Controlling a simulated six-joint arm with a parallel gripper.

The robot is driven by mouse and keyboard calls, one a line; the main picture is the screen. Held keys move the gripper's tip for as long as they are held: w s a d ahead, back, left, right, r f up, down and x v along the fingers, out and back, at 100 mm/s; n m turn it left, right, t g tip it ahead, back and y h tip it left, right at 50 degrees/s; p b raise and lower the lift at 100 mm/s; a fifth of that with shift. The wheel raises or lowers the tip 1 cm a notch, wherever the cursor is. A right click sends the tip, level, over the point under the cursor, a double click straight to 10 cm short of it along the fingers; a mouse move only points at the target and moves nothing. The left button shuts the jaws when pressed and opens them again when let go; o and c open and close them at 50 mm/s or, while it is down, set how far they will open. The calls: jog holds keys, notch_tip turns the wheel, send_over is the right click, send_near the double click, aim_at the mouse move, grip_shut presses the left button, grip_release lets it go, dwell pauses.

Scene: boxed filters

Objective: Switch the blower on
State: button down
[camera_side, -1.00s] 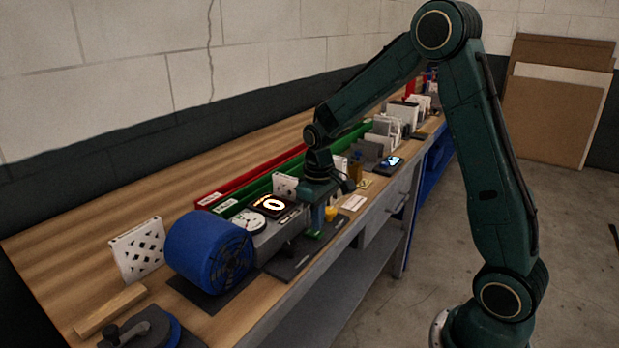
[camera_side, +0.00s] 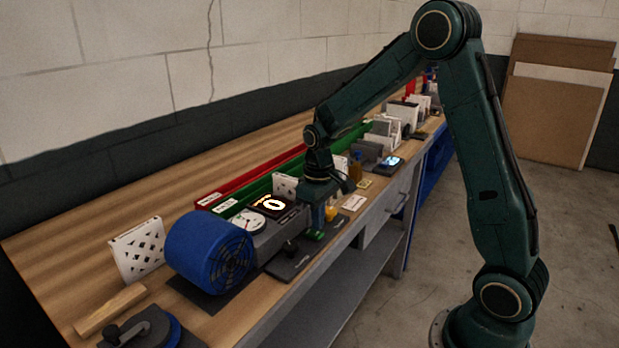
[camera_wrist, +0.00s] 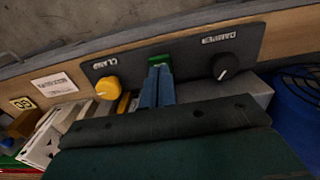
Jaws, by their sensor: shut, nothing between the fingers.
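The blue blower (camera_side: 208,250) stands on the bench at left in the side view; part of it shows at the right edge of the wrist view (camera_wrist: 300,108). Beside it a dark panel (camera_wrist: 190,53) carries a green switch (camera_wrist: 159,60) between a yellow CLAMP knob (camera_wrist: 107,88) and a black DAMPER knob (camera_wrist: 226,67). A display (camera_side: 266,205) on the unit reads 0. My gripper (camera_wrist: 157,72) is shut and empty, its fingertips at the green switch and covering part of it. I cannot tell whether they touch.
A round gauge (camera_side: 249,222) sits between blower and display. Green (camera_side: 228,204) and red (camera_side: 209,199) trays run behind. White slotted parts and small boxes (camera_side: 388,128) crowd the bench farther along. A white label (camera_wrist: 54,85) lies on the bench front.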

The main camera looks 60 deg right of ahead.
aim_at(319, 235)
jog(key=shift+f, duration=0.95)
dwell(1.0)
jog(key=shift+r, duration=3.5)
jog(key=s+a+r+t, duration=0.3)
jog(key=s+a+r, duration=0.3)
jog(key=s+r, duration=0.35)
jog(key=s+a+r+t, duration=0.2)
jog(key=s+a, duration=0.1)
jog(key=s, duration=0.9)
jog(key=shift+a+t, duration=0.25)
jog(key=shift+t, duration=0.05)
